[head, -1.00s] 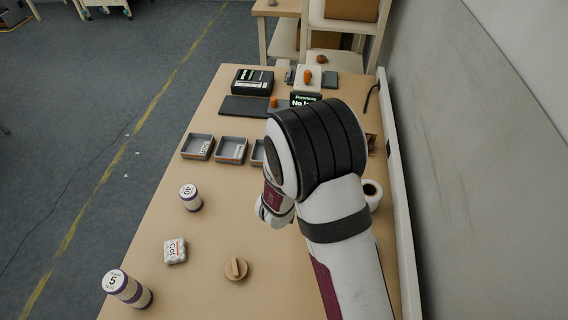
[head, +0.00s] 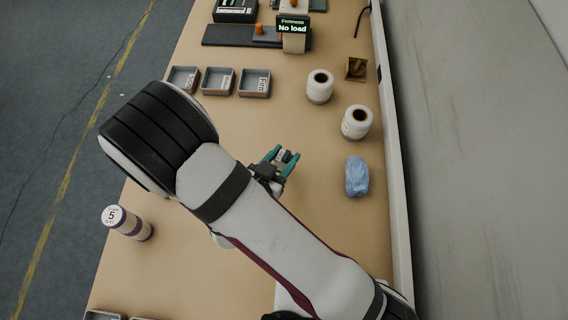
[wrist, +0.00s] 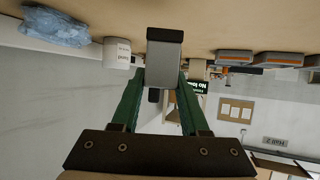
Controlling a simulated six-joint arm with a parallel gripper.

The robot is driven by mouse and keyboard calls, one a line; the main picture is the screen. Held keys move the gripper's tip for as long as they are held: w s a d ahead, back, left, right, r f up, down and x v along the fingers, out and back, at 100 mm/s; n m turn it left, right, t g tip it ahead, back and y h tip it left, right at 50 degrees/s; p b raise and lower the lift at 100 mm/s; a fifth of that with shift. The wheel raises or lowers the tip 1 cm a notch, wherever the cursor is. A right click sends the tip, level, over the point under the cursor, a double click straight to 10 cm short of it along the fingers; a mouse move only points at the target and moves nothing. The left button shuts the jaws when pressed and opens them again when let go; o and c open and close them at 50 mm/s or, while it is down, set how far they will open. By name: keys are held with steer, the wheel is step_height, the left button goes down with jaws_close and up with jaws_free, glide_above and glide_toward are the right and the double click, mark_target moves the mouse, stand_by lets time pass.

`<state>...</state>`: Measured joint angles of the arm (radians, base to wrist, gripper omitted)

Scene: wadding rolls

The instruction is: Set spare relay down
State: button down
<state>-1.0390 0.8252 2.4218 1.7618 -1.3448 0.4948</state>
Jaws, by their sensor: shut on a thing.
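The spare relay, a small grey block with a dark end (wrist: 165,60), is between the two green fingers of my gripper (head: 278,157) in the wrist view. It also shows as a small dark and grey piece (head: 286,156) at the fingertips in the head view. My gripper is shut on it, over the middle of the table, and its fingers point toward the far side. The table (head: 290,215) lies beneath. I cannot tell whether the relay touches the tabletop.
Two white rolls (head: 320,86) (head: 356,122) and a blue crumpled bundle (head: 357,176) stand to the right. Several grey trays (head: 217,80) lie at far left. A "No load" display (head: 293,27) stands behind. A labelled roll (head: 127,222) is at left. Tabletop around my gripper is clear.

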mark_target(280, 169)
step_height(280, 169, down, 3)
steer(key=shift+f, duration=0.2)
steer(key=shift+f, duration=0.15)
steer(key=shift+c, duration=2.1)
jaws_free()
